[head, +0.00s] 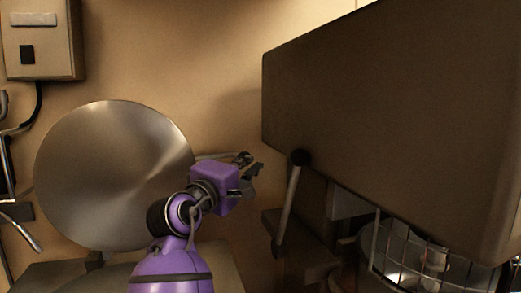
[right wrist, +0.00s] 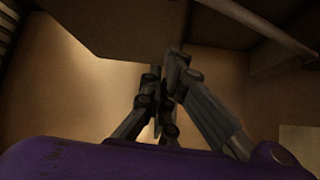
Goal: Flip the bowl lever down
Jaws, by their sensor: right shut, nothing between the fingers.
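The bowl lever (head: 289,206) is a grey rod with a dark round knob at its top, on the left side of the large mixer (head: 400,110). It stands nearly upright, its top leaning slightly right. My right gripper (head: 254,178), on a purple wrist, is shut and empty. In the head view it is just left of the knob, with a small gap between them. In the right wrist view the gripper fingers (right wrist: 165,95) are close together. A pale rod (right wrist: 265,28) crosses the upper right there; I cannot tell if it is the lever. My left gripper is not in view.
A round metal disc (head: 110,175) stands left of my right arm. The mixer's wire guard (head: 405,255) is at the lower right. A wall box (head: 42,40) with a cable hangs at the upper left. Bare wall shows between disc and mixer.

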